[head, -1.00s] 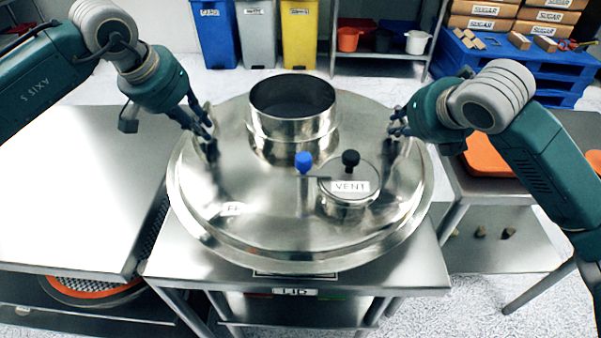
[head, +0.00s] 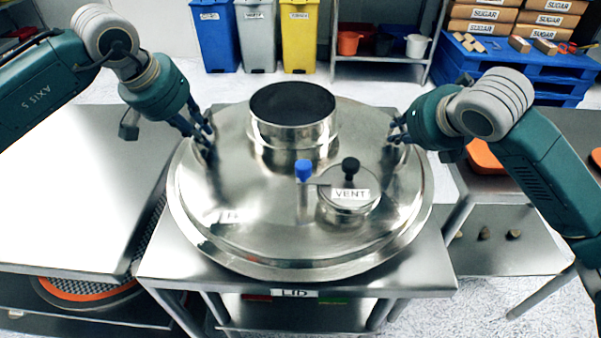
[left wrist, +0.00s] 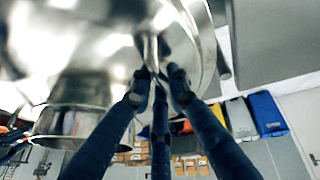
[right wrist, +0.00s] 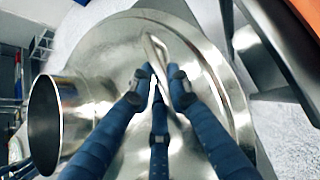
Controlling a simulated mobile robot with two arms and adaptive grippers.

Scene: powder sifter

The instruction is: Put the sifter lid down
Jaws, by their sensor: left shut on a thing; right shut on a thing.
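The round steel sifter lid (head: 265,235) is over the small steel stand (head: 425,265) marked LID, roughly level. Its rim sits close to the stand's top; I cannot tell whether it touches. It carries a wide open collar (head: 290,132), a VENT cap (head: 348,207) and a blue-knobbed post (head: 303,172). My left gripper (head: 206,138) is shut on the lid's left handle, which shows in the left wrist view (left wrist: 152,48). My right gripper (head: 397,130) is shut on the right handle, seen in the right wrist view (right wrist: 156,52).
A steel table (head: 75,190) stands close at left, with an orange-rimmed mesh sieve (head: 85,288) below. Another table (head: 510,238) stands at right with orange items on it. Bins (head: 255,35), shelves and a blue pallet (head: 500,70) with sugar boxes are behind.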

